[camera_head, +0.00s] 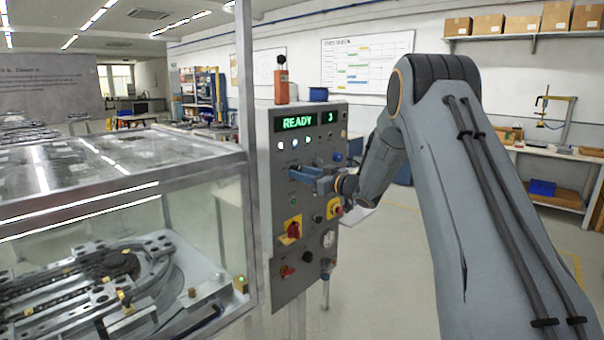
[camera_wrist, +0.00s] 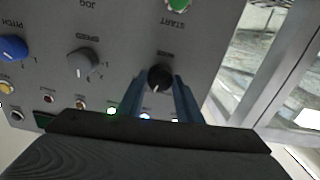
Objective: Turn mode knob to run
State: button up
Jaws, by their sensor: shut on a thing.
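The mode knob (camera_wrist: 159,77) is a small black round knob with a pale pointer mark, on the grey control panel (camera_wrist: 125,50). In the wrist view, which is upside down, my gripper (camera_wrist: 163,84) has its two blue fingers on either side of the knob, shut on it. In the head view my gripper (camera_head: 303,171) reaches the panel (camera_head: 265,215) from the right, and its fingers largely cover the knob. The panel's display (camera_head: 307,121) reads READY and 3. I cannot read the knob's position labels.
Around it are a grey speed knob (camera_wrist: 82,63), a blue pitch knob (camera_wrist: 13,48) and the green start button (camera_wrist: 180,4). A red switch on yellow (camera_head: 291,230) sits lower on the panel. A glass-covered ring track (camera_head: 120,205) stands at left. Open floor lies at right.

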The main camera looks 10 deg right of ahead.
jog(key=shift+m+p, duration=1.2)
jog(key=shift+m, duration=3.7)
jog(key=o, duration=1)
jog(key=shift+o, duration=0.2)
jog(key=b+v, duration=0.3)
jog(key=v, duration=0.5)
jog(key=shift+w, duration=0.1)
